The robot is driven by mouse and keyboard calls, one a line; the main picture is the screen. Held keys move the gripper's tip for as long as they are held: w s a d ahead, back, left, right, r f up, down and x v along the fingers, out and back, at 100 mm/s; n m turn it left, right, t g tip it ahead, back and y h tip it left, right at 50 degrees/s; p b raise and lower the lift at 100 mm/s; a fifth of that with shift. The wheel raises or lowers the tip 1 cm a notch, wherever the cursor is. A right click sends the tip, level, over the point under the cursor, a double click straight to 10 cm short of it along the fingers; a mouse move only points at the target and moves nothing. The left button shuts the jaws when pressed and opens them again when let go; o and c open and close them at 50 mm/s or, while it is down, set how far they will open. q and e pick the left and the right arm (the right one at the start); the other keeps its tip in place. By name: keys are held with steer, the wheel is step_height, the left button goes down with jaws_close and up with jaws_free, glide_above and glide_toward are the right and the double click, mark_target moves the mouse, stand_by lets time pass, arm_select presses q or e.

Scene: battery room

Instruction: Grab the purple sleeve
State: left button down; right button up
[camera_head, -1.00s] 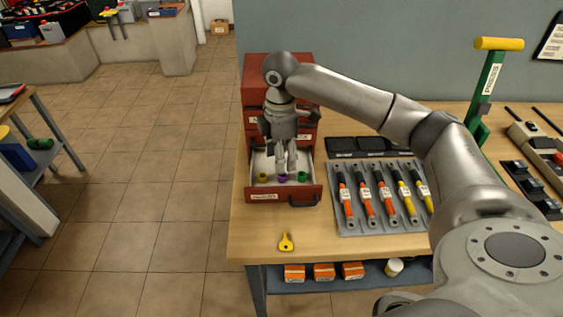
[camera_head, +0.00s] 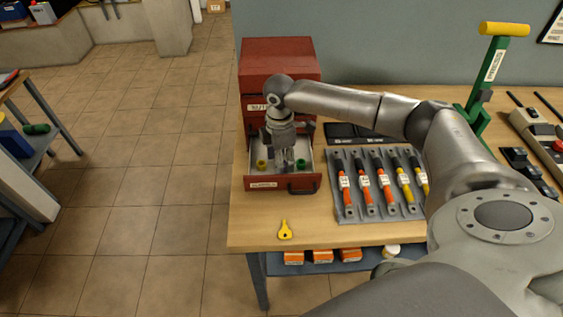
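The open drawer (camera_head: 308,183) of the red cabinet (camera_head: 280,62) holds a yellow sleeve (camera_head: 262,165) on the left and a green sleeve (camera_head: 301,164) on the right. My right gripper (camera_head: 286,168) points down into the drawer between these two. The purple sleeve cannot be made out now; the gripper's fingers cover the spot between the yellow and green sleeves. Whether the fingers are open or closed around it is too small to tell. My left gripper is out of view.
A grey tray (camera_head: 349,218) with several orange and yellow tools lies right of the drawer. A yellow tag (camera_head: 285,230) lies on the bench top (camera_head: 250,225) in front. A green stand with a yellow handle (camera_head: 504,29) rises at the right. Orange boxes (camera_head: 322,256) sit on the shelf below.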

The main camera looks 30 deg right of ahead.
steer(key=shift+f, duration=0.5)
steer(key=c, duration=0.7)
steer(key=shift+r, duration=0.15)
steer(key=shift+c, duration=0.2)
